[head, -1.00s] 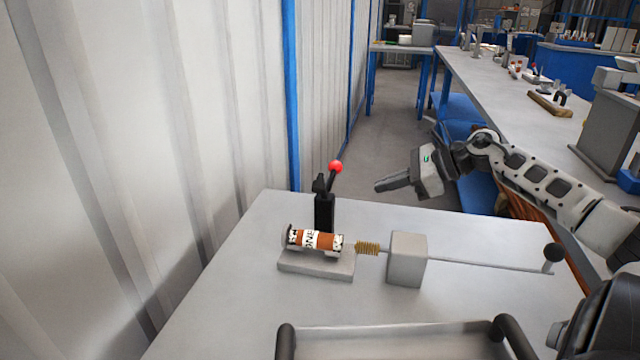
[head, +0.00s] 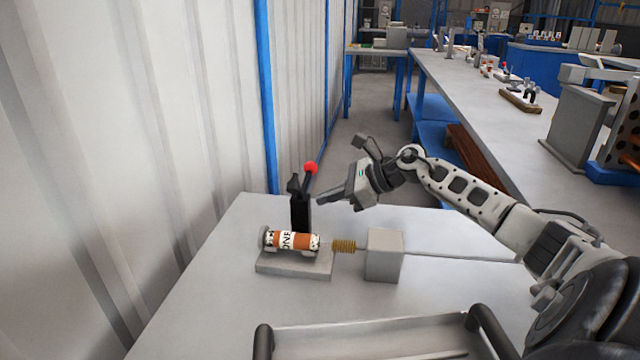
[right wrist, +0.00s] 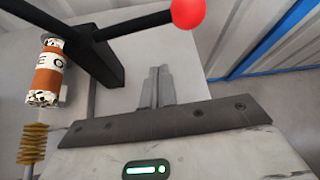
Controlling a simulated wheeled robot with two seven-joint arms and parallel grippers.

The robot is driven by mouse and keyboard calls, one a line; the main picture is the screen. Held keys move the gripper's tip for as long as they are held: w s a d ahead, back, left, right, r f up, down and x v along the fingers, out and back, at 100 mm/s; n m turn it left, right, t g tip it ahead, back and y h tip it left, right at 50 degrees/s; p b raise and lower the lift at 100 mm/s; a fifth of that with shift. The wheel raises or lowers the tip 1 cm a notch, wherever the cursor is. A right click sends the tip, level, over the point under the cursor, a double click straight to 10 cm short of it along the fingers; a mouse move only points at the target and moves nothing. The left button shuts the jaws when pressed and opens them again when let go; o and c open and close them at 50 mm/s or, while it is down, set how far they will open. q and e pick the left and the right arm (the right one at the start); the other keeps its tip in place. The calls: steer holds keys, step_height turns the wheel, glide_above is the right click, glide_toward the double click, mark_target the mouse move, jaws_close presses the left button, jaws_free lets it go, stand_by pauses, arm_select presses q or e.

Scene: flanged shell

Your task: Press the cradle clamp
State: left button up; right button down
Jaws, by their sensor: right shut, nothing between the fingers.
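The cradle clamp (head: 300,210) is a black upright post with a lever ending in a red ball (head: 310,167). It stands at the back of a grey cradle block (head: 292,266). An orange, white and black cylindrical shell (head: 292,241) lies in the cradle. My right gripper (head: 320,202) is shut and empty, just right of the clamp post and below the red ball in the head view. In the right wrist view its closed fingers (right wrist: 157,88) show at the centre, with the clamp lever (right wrist: 135,24) and red ball (right wrist: 188,10) beyond them. My left gripper is not in view.
A brass-coloured brush (head: 344,246) on a rod passes into a grey block (head: 384,256) right of the cradle. A grey tray (head: 375,340) with dark handles is at the table's front. A corrugated wall (head: 130,130) stands close on the left.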

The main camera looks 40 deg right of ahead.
steer(key=shift+w+a+r+p, duration=0.25)
steer(key=shift+w+a+r, duration=0.1)
steer(key=shift+r, duration=0.25)
steer(key=shift+w+a+r+p, duration=0.2)
steer(key=shift+a+r, duration=0.1)
steer(key=shift+r, duration=0.3)
steer(key=shift+a+r, duration=0.1)
steer(key=shift+r, duration=0.3)
steer(key=shift+w+a, duration=0.1)
